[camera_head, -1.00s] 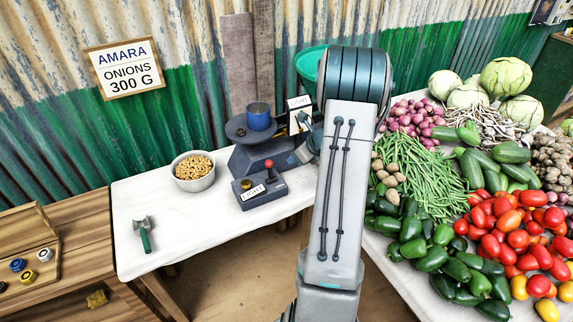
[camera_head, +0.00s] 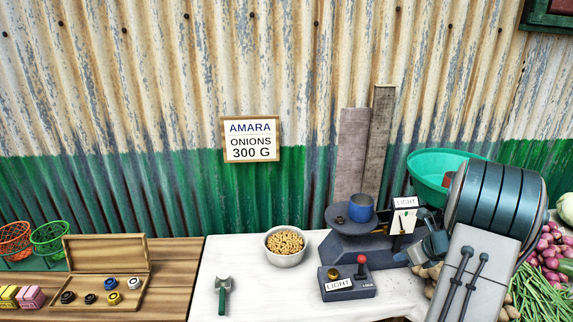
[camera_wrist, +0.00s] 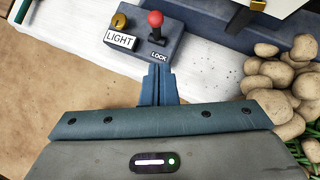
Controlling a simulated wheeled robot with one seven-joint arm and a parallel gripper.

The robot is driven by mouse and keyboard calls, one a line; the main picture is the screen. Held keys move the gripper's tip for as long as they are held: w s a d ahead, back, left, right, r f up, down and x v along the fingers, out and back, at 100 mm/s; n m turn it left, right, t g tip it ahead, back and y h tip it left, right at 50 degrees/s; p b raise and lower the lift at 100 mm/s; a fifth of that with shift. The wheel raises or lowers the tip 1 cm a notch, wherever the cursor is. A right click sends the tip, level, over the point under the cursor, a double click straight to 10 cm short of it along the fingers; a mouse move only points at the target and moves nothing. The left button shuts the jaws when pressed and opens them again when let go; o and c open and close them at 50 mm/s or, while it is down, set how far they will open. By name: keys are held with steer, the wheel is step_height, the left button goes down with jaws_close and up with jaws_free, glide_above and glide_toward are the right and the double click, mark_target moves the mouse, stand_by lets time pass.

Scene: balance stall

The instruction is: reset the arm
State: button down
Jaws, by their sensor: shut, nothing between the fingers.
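My arm shows at the right of the head view, in front of the balance and the vegetables. In the wrist view my gripper (camera_wrist: 157,82) is shut and empty, its fingertips pointing at the white table's edge just below the dark control box (camera_wrist: 146,42). That box, with a brass knob, a red-topped lever and LIGHT and LOCK labels, also shows in the head view (camera_head: 347,285).
A bowl of small tan pieces (camera_head: 285,246) and a green-handled tool (camera_head: 223,296) are on the white table (camera_head: 250,300). Potatoes (camera_wrist: 275,101) lie right of my gripper. A sign (camera_head: 250,140) reads AMARA ONIONS 300 G.

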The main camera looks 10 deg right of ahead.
steer(key=s+a+r+n+g, duration=0.1)
steer(key=s+a+r+n, duration=0.1)
steer(key=a+r+n, duration=0.4)
steer(key=s+a+r+n+g, duration=0.1)
steer(key=s+a+n, duration=0.1)
steer(key=a+n, duration=0.5)
steer(key=s+a+r+n+g, duration=0.1)
steer(key=s+a+r+n, duration=0.25)
steer(key=a, duration=0.55)
steer(key=s+a+r+n+h, duration=0.1)
steer(key=s+a+n, duration=0.3)
steer(key=s+n, duration=0.3)
steer(key=s+a+r+n+g+h, duration=0.1)
steer(key=s+a+r+n+h, duration=0.1)
steer(key=s+a+n, duration=0.2)
steer(key=s+n, duration=0.3)
steer(key=n, duration=0.2)
steer(key=shift+s+a, duration=0.3)
